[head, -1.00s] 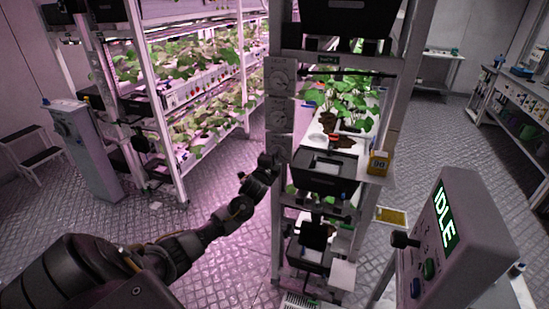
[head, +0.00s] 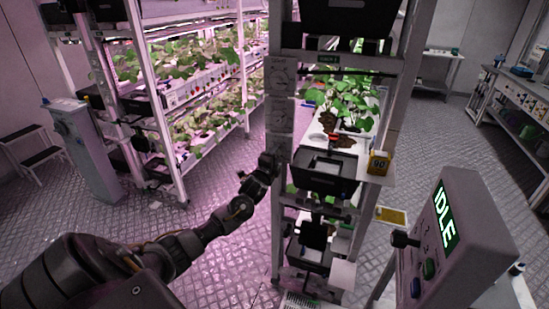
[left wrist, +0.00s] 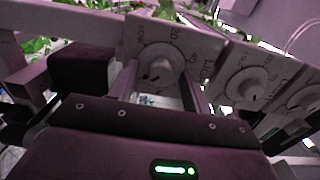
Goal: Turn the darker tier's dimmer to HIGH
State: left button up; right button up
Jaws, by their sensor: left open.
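Grey dial plates with round knobs run down the left post of the near rack: an upper dial (head: 281,74), a middle dial (head: 280,115) and a lower one partly behind my left gripper (head: 268,162). In the left wrist view a dial (left wrist: 160,65) faces the open jaws, apart from the dark finger (left wrist: 85,68). A second dial (left wrist: 246,82) and part of a third show to its right. Their small markings are hard to read. My left gripper is open and empty beside the post. My right gripper is out of view.
The near rack holds green plants (head: 348,100), a black bin (head: 322,172) and a yellow box with a number (head: 378,162). A console reading IDLE (head: 446,215) stands at right. Another plant rack (head: 185,110) stands at left, with open floor between.

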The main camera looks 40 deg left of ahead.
pick_arm(q)
jog(key=b+v, duration=0.3)
jog(key=v, duration=0.7)
jog(key=shift+s+d, duration=0.2)
jog(key=shift+s, duration=0.15)
